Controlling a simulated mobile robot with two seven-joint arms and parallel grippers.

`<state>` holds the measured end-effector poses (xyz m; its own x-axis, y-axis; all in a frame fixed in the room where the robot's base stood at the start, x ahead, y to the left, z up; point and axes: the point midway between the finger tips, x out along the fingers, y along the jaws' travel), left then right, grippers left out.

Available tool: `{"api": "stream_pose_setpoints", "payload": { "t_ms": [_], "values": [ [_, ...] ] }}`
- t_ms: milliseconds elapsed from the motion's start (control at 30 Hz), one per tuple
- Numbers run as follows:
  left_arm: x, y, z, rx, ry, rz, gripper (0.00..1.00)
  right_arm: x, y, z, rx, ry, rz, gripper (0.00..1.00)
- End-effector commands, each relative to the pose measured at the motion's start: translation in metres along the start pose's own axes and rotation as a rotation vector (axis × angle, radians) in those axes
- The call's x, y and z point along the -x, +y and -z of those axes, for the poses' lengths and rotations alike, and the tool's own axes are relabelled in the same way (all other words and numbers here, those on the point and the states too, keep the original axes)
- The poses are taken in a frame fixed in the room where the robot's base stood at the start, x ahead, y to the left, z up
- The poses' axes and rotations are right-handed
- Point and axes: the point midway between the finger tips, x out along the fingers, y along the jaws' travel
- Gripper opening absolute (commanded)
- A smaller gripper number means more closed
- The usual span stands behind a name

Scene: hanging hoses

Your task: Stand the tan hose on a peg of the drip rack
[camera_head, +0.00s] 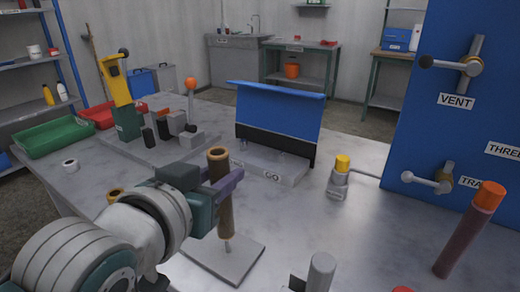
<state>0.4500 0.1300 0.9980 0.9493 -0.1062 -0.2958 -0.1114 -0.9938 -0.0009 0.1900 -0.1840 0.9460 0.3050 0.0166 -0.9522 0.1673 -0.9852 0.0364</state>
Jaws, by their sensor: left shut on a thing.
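The tan hose (226,214) is a short brown tube, upright or nearly so. My left gripper (217,186), its arm coming in from the lower left, is shut on the hose's upper part. A flat grey plate with a thin upright peg (228,247) lies on the table below; I take it for the drip rack (240,262). The hose's lower end is right above the visible part of the peg. I cannot tell whether it is around the peg or only in line with it. My arm hides part of the plate's left side. My right gripper is not in view.
A blue panel on a stand (278,110) is behind the hose. A yellow-capped fitting (339,176) and a dark red tube with orange top (470,230) stand to the right. A grey cylinder (321,271) is at the front. A green tray (52,137) lies left. The table between is clear.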

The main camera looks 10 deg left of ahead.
Motion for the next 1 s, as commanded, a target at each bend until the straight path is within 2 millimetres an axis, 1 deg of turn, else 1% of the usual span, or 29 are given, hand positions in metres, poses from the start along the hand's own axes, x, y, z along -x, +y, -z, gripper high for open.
{"api": "stream_pose_setpoints", "payload": {
  "t_ms": [1000],
  "values": [
    [0.0004,0.0003,0.0012,0.001,0.0,0.003,0.0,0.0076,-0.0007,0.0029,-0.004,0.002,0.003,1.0]
  ]
}}
